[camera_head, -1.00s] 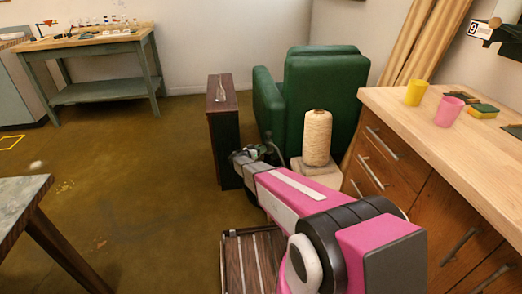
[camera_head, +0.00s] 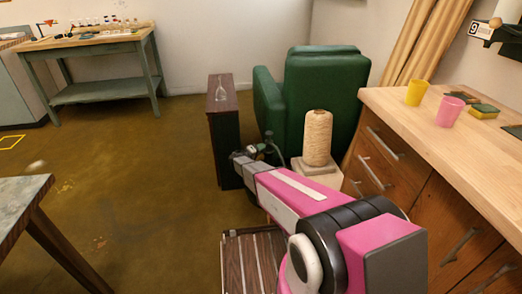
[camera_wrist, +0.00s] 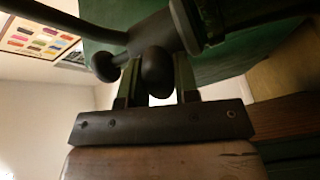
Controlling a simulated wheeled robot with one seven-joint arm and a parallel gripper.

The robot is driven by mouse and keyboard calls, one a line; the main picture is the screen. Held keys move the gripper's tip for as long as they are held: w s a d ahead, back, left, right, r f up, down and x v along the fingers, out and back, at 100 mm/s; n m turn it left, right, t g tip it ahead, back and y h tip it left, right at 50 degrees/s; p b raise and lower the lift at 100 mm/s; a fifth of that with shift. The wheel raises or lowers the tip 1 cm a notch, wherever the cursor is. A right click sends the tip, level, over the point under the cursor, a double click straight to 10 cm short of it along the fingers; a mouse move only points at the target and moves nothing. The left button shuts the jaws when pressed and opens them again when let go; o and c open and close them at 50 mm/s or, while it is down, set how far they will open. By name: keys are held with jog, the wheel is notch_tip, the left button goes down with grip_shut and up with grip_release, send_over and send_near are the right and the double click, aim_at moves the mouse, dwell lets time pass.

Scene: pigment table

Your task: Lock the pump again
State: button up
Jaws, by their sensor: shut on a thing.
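My gripper (camera_wrist: 158,88) is shut on a dark rounded knob (camera_wrist: 158,70) in the wrist view. The knob joins a dark metal fitting (camera_wrist: 165,35) with a thick cylinder and thin bars, which looks like part of the pump. A second, smaller dark knob (camera_wrist: 105,68) sticks out to the left of the fingers. In the head view my gripper (camera_head: 262,152) is in front of the green armchair, beside the dark cabinet. The dark fitting (camera_head: 269,136) shows only as a small shape there, and my arm hides most of what lies below it.
A narrow dark cabinet (camera_head: 222,100) with a clear glass-like item on top stands left of the gripper. The green armchair (camera_head: 322,85) is behind. A cone of cream thread (camera_head: 317,138) stands on a pale block close right. A wooden counter (camera_head: 400,105) is at right; open floor lies left.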

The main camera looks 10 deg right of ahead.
jog(key=shift+f+n, duration=0.1)
jog(key=shift+n, duration=1.7)
jog(key=o, duration=0.9)
jog(key=shift+a, duration=0.1)
jog(key=v, duration=1)
jog(key=shift+s+a, duration=0.2)
jog(key=shift+a, duration=0.05)
